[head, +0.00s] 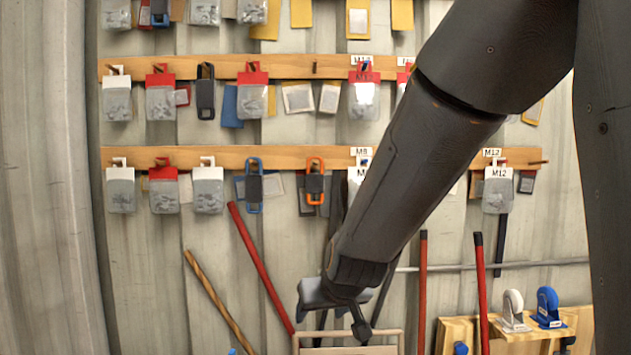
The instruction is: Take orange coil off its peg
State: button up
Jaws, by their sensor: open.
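The orange coil (314,184) is a narrow upright loop with a dark band around its middle. It hangs from a peg (315,161) on the lower wooden rail, near the middle of the head view. My gripper (348,322) is below it and slightly to the right, near the bottom of the view, apart from the coil. The gripper is open; its fingers are partly hidden, and I see nothing held in it. My forearm crosses the picture from upper right and covers part of the rail right of the coil.
A similar blue coil (254,186) hangs left of the orange one. Bagged parts hang on both wooden rails (225,156). A red rod (260,268) leans on the wall below. A wooden frame (349,340) is below my gripper, and a wooden rack (458,330) stands lower right.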

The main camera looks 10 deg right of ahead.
jog(key=w+r+t, duration=0.5)
jog(key=w+r, duration=0.4)
jog(key=r, duration=0.4)
jog(key=m+t+h, duration=0.2)
jog(key=t+h, duration=0.2)
send_near(315, 174)
jog(key=x, duration=0.2)
jog(key=shift+f+p+x, duration=0.15)
jog(key=shift+p+x, duration=0.3)
jog(key=shift+x, duration=1.35)
jog(key=shift+f+p+x, duration=0.15)
jog(key=shift+p+x, duration=0.3)
jog(key=shift+x, duration=1.35)
jog(key=c, duration=1.2)
jog(key=shift+r, duration=0.4)
